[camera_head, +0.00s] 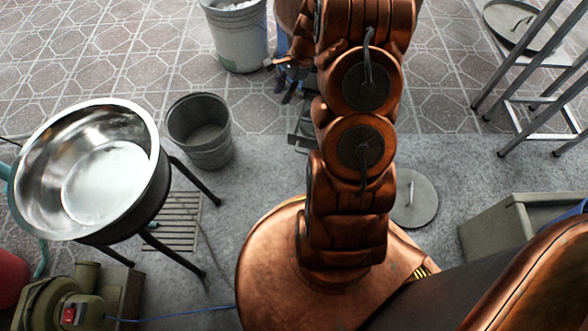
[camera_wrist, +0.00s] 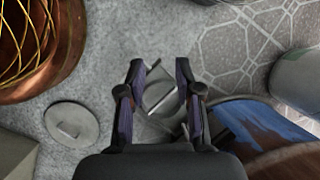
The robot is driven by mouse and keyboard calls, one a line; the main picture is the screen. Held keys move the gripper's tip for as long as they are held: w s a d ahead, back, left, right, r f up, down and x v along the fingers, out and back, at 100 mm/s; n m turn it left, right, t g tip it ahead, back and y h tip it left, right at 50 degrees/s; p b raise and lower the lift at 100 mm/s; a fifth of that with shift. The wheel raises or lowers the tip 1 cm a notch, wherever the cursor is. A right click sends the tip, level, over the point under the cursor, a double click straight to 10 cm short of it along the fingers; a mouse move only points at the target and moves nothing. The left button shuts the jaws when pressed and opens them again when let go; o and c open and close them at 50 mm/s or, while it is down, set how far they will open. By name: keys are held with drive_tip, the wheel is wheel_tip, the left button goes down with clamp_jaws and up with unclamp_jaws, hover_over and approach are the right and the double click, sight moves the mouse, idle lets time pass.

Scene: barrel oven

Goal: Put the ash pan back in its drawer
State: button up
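In the wrist view my gripper (camera_wrist: 158,68) points down with its two dark fingers spread apart. A light-grey metal piece (camera_wrist: 158,95), possibly the ash pan, shows between and below the fingers. I see no clear contact with it. A rounded brown and blue body (camera_wrist: 265,125), perhaps the barrel oven, lies at the lower right of the wrist view. I cannot make out the drawer.
A pale bucket (camera_head: 238,40) and a dark bucket (camera_head: 201,140) stand left of my arm. A steel bowl (camera_head: 50,120) sits on a legged stand at left. A round lid (camera_head: 414,198) lies on the floor at right, near a grey bin (camera_head: 490,232) and a metal rack (camera_head: 540,85).

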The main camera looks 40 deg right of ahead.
drive_tip(key=s+a+r+n+g+h, duration=0.1)
drive_tip(key=s+a+r+n+g, duration=0.1)
drive_tip(key=s+a+r+n, duration=0.55)
drive_tip(key=s+a+r+n+g, duration=0.1)
drive_tip(key=s+a+r+n, duration=0.2)
drive_tip(key=s+a+r, duration=0.5)
drive_tip(key=s+a+r+n+g+h, duration=0.1)
drive_tip(key=s+a+n, duration=0.1)
drive_tip(key=s+n, duration=0.2)
drive_tip(key=s+a+r+n+g+h, duration=0.1)
drive_tip(key=s+n, duration=0.4)
drive_tip(key=s, duration=0.6)
drive_tip(key=shift+a+r+h, duration=0.6)
drive_tip(key=shift+a+r, duration=0.2)
drive_tip(key=shift+a, duration=0.3)
